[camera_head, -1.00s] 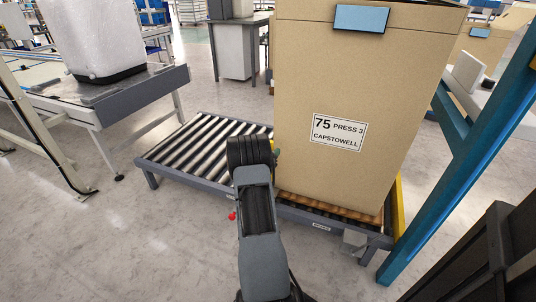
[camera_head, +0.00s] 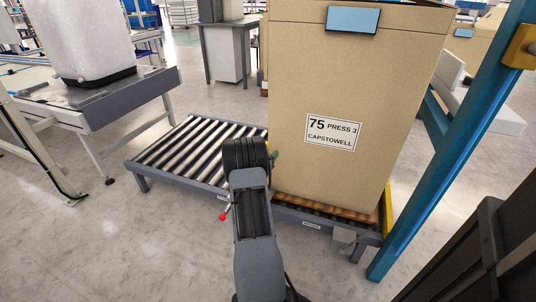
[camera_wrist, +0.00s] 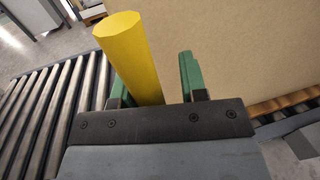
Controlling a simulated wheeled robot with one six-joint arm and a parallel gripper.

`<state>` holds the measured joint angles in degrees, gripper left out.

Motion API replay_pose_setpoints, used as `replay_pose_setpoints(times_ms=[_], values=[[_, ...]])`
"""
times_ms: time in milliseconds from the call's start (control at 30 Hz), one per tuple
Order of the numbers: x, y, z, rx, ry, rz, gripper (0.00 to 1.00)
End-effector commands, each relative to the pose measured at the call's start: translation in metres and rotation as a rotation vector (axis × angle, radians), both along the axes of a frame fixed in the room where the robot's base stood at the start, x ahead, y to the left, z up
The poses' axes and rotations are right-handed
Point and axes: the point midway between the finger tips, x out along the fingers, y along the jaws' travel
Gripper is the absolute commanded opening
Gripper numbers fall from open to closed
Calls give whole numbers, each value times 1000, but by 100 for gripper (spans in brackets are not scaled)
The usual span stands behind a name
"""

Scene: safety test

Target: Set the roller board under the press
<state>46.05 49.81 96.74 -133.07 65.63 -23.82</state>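A grey-framed roller bed (camera_head: 143,169), the only rollered thing I can make out, stands low on legs. Its left half is bare rollers. A tall cardboard box labelled "75 PRESS 3 CAPSTOWELL" (camera_head: 300,90) stands on a brown board on its right half. My gripper (camera_wrist: 155,85) is in front of the bed, near the box's left edge. Its two green fingers are apart. A yellow post (camera_wrist: 132,55) shows between them, nearer the left finger, with a gap to the right one. Contact cannot be told. I cannot identify a press for certain.
A blue slanted post (camera_head: 440,150) with a yellow bracket rises right of the box. A dark panel (camera_head: 480,265) fills the lower right. A red-knobbed lever (camera_head: 223,215) is at the bed's front. A grey table (camera_head: 115,98) with a white block stands left. Floor at front left is clear.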

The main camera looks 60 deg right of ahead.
Motion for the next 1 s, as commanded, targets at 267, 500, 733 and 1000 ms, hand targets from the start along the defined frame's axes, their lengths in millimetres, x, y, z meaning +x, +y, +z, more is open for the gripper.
replay_pose_setpoints(times_ms=[267,500,733,1000], values=[[3,2,1,-1,-1,6,48],[4,18,3,0,-1,8,48],[1,65,4,1,1,10,48],[-2,113,2,0,2,9,48]])
